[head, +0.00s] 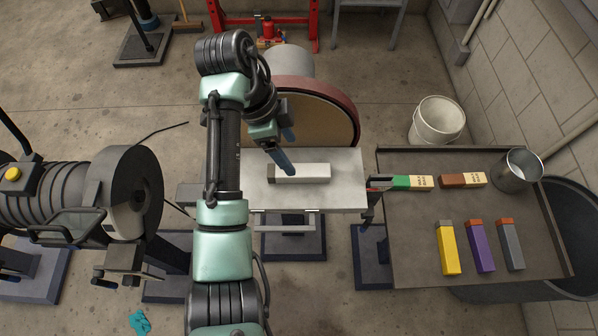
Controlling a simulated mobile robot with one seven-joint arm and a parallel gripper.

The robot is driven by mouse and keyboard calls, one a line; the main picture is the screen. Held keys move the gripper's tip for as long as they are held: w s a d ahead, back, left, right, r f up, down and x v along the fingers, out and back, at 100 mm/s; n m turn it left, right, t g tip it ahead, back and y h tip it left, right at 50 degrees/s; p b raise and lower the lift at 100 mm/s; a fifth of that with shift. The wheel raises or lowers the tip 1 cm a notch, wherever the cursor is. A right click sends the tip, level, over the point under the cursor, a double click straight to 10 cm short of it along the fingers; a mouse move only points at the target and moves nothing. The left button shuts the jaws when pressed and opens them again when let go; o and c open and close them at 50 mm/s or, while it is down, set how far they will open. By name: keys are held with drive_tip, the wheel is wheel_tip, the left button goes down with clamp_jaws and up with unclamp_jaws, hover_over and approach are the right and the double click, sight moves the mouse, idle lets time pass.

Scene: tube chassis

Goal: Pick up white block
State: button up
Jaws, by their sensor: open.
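The white block (312,174) lies flat on the pale metal work table (335,198) in front of a large disc. Its long side runs left to right, and its left end is grey. My gripper (286,168) has blue fingers and is open, pointing down over the left part of the block. The fingers overlap the block's upper edge in the picture. I cannot tell whether they touch it or are just above it. The near finger hides a little of the block.
The disc (312,122) stands right behind the block. A dark tray table (400,245) on the right holds yellow (448,250), purple (481,248), grey (510,247), green (410,182) and brown (460,179) blocks, and a metal cup (518,170). Another machine (130,205) stands left.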

sight(298, 170)
drive_tip(key=shift+x, duration=0.8)
drive_tip(key=shift+s+f, duration=0.1)
drive_tip(key=shift+f, duration=0.1)
drive_tip(key=p+x, duration=0.1)
drive_tip(key=x, duration=0.1)
drive_tip(key=p+x, duration=0.1)
drive_tip(key=x, duration=0.1)
drive_tip(key=shift+s+f, duration=0.2)
drive_tip(key=shift+f, duration=0.2)
clamp_jaws()
drive_tip(key=shift+r, duration=0.1)
